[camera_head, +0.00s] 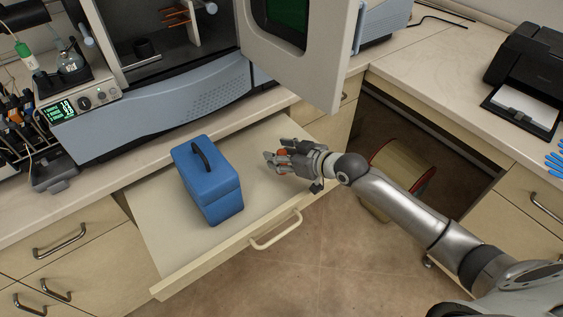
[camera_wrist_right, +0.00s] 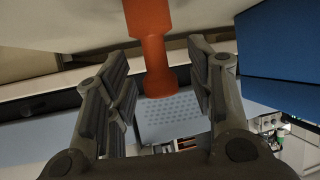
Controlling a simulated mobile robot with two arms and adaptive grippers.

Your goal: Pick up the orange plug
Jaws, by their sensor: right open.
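The orange plug (camera_head: 283,153) is in the open drawer (camera_head: 158,233), to the right of the blue box, and is partly hidden by my right gripper (camera_head: 275,152) in the head view. In the right wrist view the plug (camera_wrist_right: 150,45) shows as an orange piece with a narrow neck and a wider end. The wider end lies between the two fingers of my right gripper (camera_wrist_right: 160,88). The fingers are open, with a visible gap on each side of the plug. My left gripper is not in view.
A blue box (camera_head: 208,180) with a black handle stands in the drawer, left of my right gripper. The instrument's open door (camera_head: 325,50) hangs above and behind the gripper. The drawer's front handle (camera_head: 276,230) is nearer. The drawer floor between box and gripper is clear.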

